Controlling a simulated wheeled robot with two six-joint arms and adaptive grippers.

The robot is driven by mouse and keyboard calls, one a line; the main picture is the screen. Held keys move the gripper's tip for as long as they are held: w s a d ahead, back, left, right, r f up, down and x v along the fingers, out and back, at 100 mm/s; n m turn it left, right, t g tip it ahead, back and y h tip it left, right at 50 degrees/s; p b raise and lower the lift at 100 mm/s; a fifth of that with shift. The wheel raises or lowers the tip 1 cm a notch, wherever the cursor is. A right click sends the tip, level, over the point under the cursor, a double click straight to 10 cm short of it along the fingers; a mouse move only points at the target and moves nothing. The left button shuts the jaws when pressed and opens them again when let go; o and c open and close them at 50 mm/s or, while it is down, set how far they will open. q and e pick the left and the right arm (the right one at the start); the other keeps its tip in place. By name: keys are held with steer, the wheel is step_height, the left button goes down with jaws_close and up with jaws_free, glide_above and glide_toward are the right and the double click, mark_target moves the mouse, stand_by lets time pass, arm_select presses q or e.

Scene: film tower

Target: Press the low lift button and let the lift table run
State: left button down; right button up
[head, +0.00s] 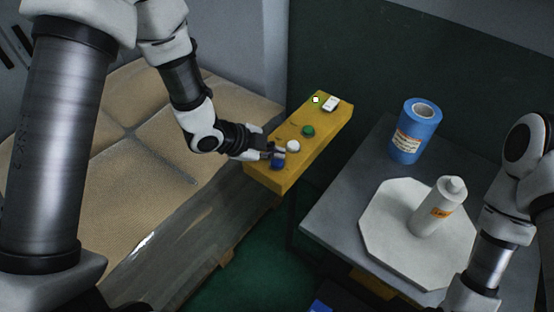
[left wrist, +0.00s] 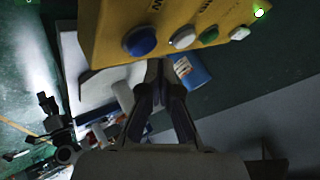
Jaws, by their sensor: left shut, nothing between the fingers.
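A yellow control box (head: 325,128) carries a blue button (head: 277,164), a white button (head: 292,146), a green button (head: 308,131) and a white switch (head: 331,103). Its lettering is too small to read, so I cannot tell which button is the low lift one. My left gripper (head: 279,152) is shut and empty at the near end of the box, close to the blue and white buttons. In the left wrist view its fingertips (left wrist: 158,66) appear just below these buttons; contact cannot be told. My right arm is at the right edge, its gripper out of view.
A small lamp (head: 316,99) glows on the box. A grey table (head: 340,212) at right holds a blue roll (head: 416,131) and a pale slab (head: 385,232) with a white bottle (head: 436,207). Beige stacked material (head: 125,170) lies at left. Green floor shows between.

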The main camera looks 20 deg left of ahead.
arm_select(q)
steer(key=shift+f, duration=0.1)
stand_by(0.6)
steer(key=shift+f+b, duration=0.35)
